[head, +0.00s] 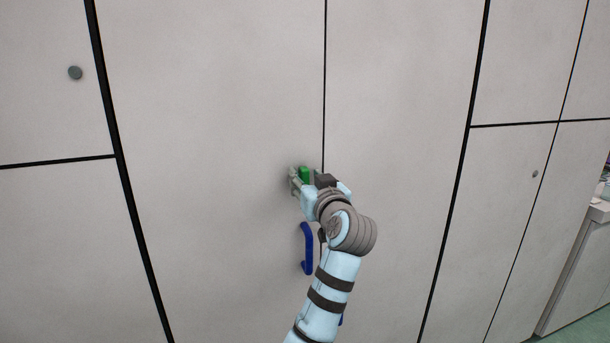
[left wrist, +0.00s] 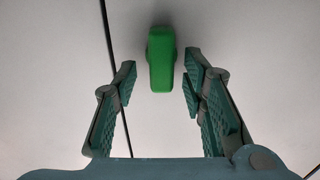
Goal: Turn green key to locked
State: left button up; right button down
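The green key (head: 304,174) is on the pale cabinet door, just left of the seam between two tall doors. In the left wrist view the green key (left wrist: 160,60) is a block with its long side up and down the picture. My left gripper (head: 304,179) is at the key with its fingers open. In the left wrist view the fingertips (left wrist: 160,66) are on either side of the key, with a visible gap on both sides. The keyhole and any locked marking cannot be made out. My right gripper is not in view.
A blue handle (head: 307,250) is on the left door below the key, close to my left arm. A grey round knob (head: 75,72) is at the upper left and a small one (head: 535,173) on the right. The door (head: 210,130) around the key is flat and clear.

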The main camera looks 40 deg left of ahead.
pick_arm(q)
jog(key=shift+a+r, duration=0.15)
jog(key=shift+a, duration=0.2)
jog(key=shift+d, duration=0.1)
grip_shut()
